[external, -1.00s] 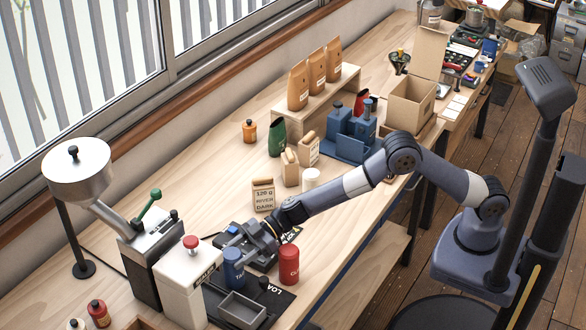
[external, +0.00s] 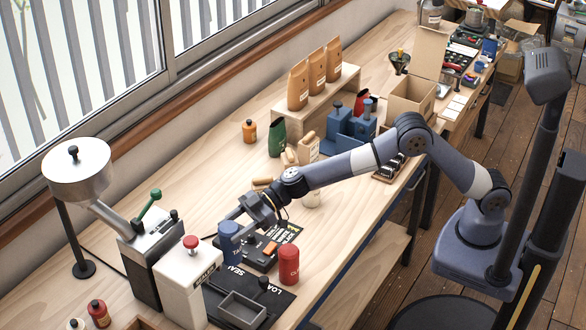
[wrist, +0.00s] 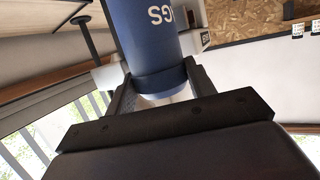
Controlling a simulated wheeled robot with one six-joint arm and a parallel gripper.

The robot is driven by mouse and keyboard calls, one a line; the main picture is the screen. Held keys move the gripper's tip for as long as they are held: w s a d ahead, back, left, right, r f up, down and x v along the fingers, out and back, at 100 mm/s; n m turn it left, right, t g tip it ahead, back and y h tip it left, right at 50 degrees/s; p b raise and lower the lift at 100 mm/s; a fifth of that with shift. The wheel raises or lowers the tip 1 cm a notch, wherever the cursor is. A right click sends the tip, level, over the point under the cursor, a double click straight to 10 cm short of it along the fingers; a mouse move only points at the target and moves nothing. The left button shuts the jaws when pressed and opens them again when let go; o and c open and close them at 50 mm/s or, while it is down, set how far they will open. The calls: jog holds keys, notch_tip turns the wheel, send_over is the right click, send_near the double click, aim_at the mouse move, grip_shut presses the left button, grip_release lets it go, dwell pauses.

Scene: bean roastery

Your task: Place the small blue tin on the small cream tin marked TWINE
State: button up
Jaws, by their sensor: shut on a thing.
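My gripper (external: 240,213) is shut on the small blue tin (external: 229,238), which it holds roughly upright over the left end of the work table. In the wrist view the blue tin (wrist: 150,35) sits between the two fingers of my gripper (wrist: 157,82), with white letters ending in GS, seen upside down. I cannot make out the TWINE mark on anything. A small pale cylinder (external: 312,199) stands partly hidden by my arm; its label does not show.
A red tin (external: 289,262) stands right of the blue tin, by a dark mat (external: 270,306) with a grey tray (external: 243,309). A white sealer with a red knob (external: 187,283) is close on the left. A black device (external: 262,251) lies behind.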

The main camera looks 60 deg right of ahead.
jog(key=w+d+r, duration=0.2)
jog(key=d+r, duration=0.1)
jog(key=d, duration=0.6)
jog(key=w+d+r, duration=0.1)
jog(key=d+r, duration=0.2)
jog(key=d, duration=0.6)
jog(key=w+d+r, duration=0.2)
jog(key=d+r, duration=0.1)
jog(key=d, duration=0.6)
jog(key=w+d+f+v, duration=0.1)
jog(key=v, duration=1.5)
notch_tip(320, 180, down, 10)
jog(key=shift+f+m+t, duration=0.2)
jog(key=shift+m+t, duration=0.1)
jog(key=o, duration=1.5)
jog(key=shift+f, duration=0.15)
jog(key=shift+c, duration=0.2)
